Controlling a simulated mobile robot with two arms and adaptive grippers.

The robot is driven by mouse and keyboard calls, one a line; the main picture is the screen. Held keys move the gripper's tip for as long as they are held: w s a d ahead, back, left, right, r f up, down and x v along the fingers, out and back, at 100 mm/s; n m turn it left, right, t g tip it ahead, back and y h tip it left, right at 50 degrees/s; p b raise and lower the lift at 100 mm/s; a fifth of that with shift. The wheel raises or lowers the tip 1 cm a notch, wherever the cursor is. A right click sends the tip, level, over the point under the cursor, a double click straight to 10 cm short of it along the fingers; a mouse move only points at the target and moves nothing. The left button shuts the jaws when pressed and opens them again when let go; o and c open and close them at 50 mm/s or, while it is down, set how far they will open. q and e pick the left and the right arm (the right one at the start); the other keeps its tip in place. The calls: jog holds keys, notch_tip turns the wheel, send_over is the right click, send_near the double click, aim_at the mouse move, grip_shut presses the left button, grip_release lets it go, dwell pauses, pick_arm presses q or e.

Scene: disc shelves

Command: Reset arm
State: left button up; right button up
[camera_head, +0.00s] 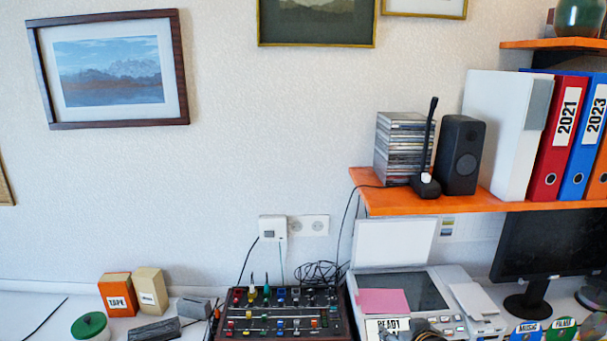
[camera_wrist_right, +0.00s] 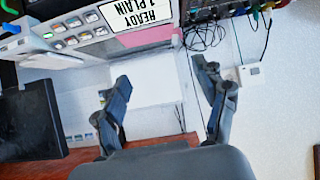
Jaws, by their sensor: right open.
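My right gripper (camera_wrist_right: 160,75) shows in the right wrist view with its two dark fingers spread apart and nothing held between them. Past the fingers are the raised white lid (camera_wrist_right: 145,85) of a scanner-like machine and its READY label (camera_wrist_right: 140,12), seen upside down. In the head view, dark parts at the bottom edge by the READY label (camera_head: 388,325) seem to be my right gripper, mostly cut off. My left gripper is in neither view.
An orange shelf (camera_head: 430,200) holds CD cases (camera_head: 400,150), a black speaker (camera_head: 460,155) and binders (camera_head: 560,135). Below stand a mixer (camera_head: 280,318), the scanner-like machine (camera_head: 450,297) and a monitor (camera_head: 550,245). Boxes (camera_head: 117,293) and a green-lidded jar (camera_head: 90,325) stand at left.

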jog(key=s+a+f+g, duration=0.15)
jog(key=s+f, duration=0.25)
jog(key=s, duration=0.4)
jog(key=s+f+g, duration=0.2)
jog(key=s+f, duration=0.2)
jog(key=s, duration=0.5)
jog(key=s+f+g, duration=0.1)
jog(key=s+g, duration=0.3)
jog(key=s, duration=1.6)
notch_tip(320, 180, down, 30)
jog(key=s+n+g+b, duration=0.1)
jog(key=s+g+b, duration=0.1)
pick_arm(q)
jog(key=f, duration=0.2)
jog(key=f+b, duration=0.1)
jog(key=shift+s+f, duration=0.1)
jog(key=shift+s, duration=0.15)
pick_arm(e)
jog(key=s+d+f, duration=0.2)
jog(key=s+f, duration=1.3)
jog(key=s, duration=0.1)
jog(key=shift+f+g+h, duration=0.3)
jog(key=shift+f+g, duration=0.05)
jog(key=shift+f, duration=0.05)
